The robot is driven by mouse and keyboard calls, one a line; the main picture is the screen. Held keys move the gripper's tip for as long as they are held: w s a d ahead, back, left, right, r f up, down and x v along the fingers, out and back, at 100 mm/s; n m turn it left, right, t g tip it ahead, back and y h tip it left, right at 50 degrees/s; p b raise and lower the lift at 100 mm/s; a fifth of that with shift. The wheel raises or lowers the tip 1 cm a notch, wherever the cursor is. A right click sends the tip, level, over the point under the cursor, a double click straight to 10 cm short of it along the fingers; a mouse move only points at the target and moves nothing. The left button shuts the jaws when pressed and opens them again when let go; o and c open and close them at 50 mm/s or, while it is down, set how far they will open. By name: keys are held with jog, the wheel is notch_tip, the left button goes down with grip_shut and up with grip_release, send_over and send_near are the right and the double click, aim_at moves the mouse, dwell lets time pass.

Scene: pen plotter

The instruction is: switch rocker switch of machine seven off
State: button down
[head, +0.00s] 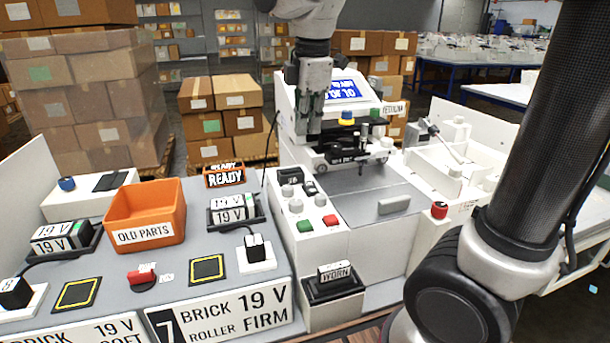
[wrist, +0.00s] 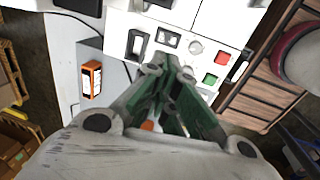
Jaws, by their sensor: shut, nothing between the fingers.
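The front panel of the white machine (head: 325,262) carries a dark rocker-like switch (head: 290,175), which also shows in the wrist view (wrist: 136,43). A sign with a 7 (head: 220,313) stands on the bench front to the left. My gripper (head: 308,140) is shut and empty, above and behind the panel. In the wrist view my fingertips (wrist: 170,68) point towards the panel, apart from the switch in the picture.
Green (head: 305,226) and red (head: 330,220) buttons and white knobs lie close to the switches. The plotter carriage (head: 350,155) is right of my gripper.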

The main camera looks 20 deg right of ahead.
aim_at(304, 184)
jog(key=f, duration=0.4)
jog(key=w+f, duration=0.1)
jog(key=f, duration=0.4)
jog(key=w+f, duration=0.1)
jog(key=f, duration=0.3)
jog(key=shift+f, duration=0.25)
jog(key=shift+w, duration=0.1)
